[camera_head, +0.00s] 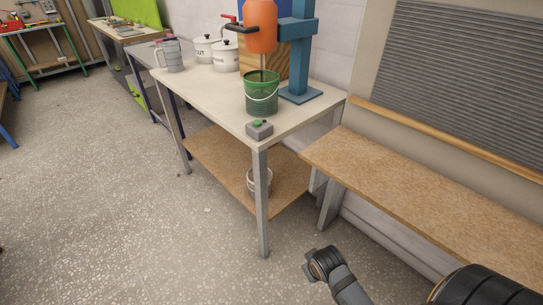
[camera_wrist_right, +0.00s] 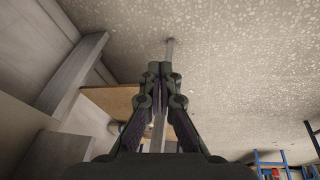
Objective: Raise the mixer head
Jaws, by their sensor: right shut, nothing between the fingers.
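The mixer has an orange head (camera_head: 261,28) on a blue stand (camera_head: 298,60) at the back of the table. A dark handle (camera_head: 240,29) sticks out from the head to the left. A thin shaft runs from the head down into a green bucket (camera_head: 261,95) on the table. A small grey box with a green button (camera_head: 259,127) sits at the table's near corner. My right gripper (camera_head: 308,264) is low in front of the table, well away from the mixer. Its fingers meet in the right wrist view (camera_wrist_right: 160,68), shut and empty. My left gripper is out of view.
The table (camera_head: 205,90) has a lower shelf (camera_head: 215,165) with a white bucket. White pots (camera_head: 226,57) and a grey jug (camera_head: 173,56) stand behind. A wooden bench (camera_head: 420,195) runs along the right wall. The floor at the left is clear.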

